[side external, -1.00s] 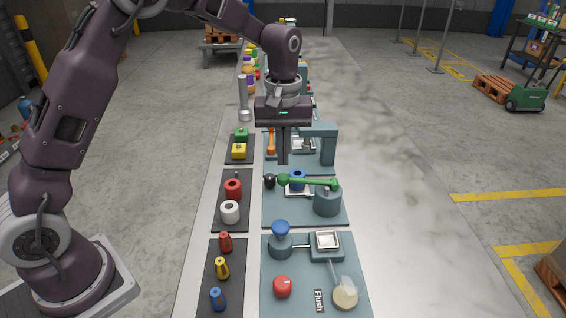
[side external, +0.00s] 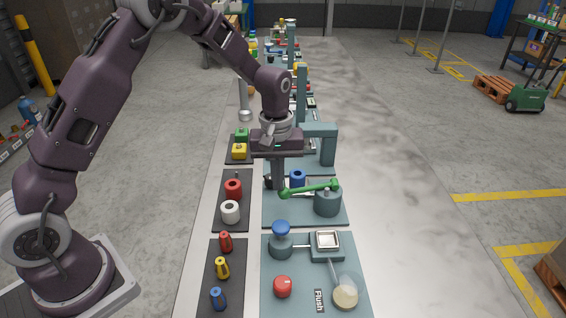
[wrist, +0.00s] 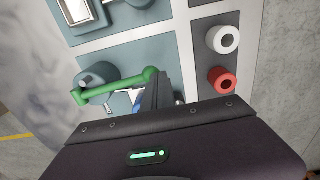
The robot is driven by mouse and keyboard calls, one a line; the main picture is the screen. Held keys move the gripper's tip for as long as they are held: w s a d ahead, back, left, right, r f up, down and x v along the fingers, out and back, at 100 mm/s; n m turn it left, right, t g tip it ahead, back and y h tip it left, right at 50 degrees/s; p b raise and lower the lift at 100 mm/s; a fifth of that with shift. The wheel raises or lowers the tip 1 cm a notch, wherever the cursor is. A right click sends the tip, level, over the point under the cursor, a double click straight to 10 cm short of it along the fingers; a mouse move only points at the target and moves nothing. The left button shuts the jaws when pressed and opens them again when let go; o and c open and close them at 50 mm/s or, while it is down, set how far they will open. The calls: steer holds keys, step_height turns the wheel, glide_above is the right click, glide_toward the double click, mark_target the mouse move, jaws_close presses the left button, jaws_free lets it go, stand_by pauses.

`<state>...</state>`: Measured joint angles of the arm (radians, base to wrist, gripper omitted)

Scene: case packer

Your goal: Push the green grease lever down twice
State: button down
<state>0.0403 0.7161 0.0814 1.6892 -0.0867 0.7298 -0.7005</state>
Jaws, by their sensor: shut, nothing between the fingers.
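The green grease lever (side external: 312,188) reaches left from a grey-teal cylinder (side external: 328,202) on a teal plate. Its round free end now sits slightly lower than its pivot end. My gripper (side external: 278,186) is shut and empty, pointing down at that free end; the fingertips appear to touch it, though the exact contact is hard to see. In the wrist view the lever (wrist: 115,88) runs from the cylinder to the fingers (wrist: 161,90), with its round end right beside them.
A blue ring-shaped part (side external: 298,177) stands just behind the lever. A red roll (side external: 233,188) and a white roll (side external: 230,211) are on the dark mat to the left. A blue-topped knob (side external: 281,232) stands in front. The marble surface at right is clear.

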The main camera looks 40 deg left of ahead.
steer(key=shift+s+a+f, duration=0.2)
steer(key=shift+s+f, duration=0.1)
steer(key=shift+f, duration=0.1)
steer(key=s+a+r, duration=0.1)
steer(key=r, duration=0.6)
steer(key=s+a+r, duration=0.2)
steer(key=r, duration=0.4)
steer(key=shift+r, duration=0.4)
stand_by(1.6)
steer(key=r+m+t, duration=0.1)
steer(key=r+t, duration=0.1)
steer(key=t, duration=0.6)
glide_above(292, 193)
steer(key=shift+f+y, duration=0.15)
steer(key=shift+y, duration=0.15)
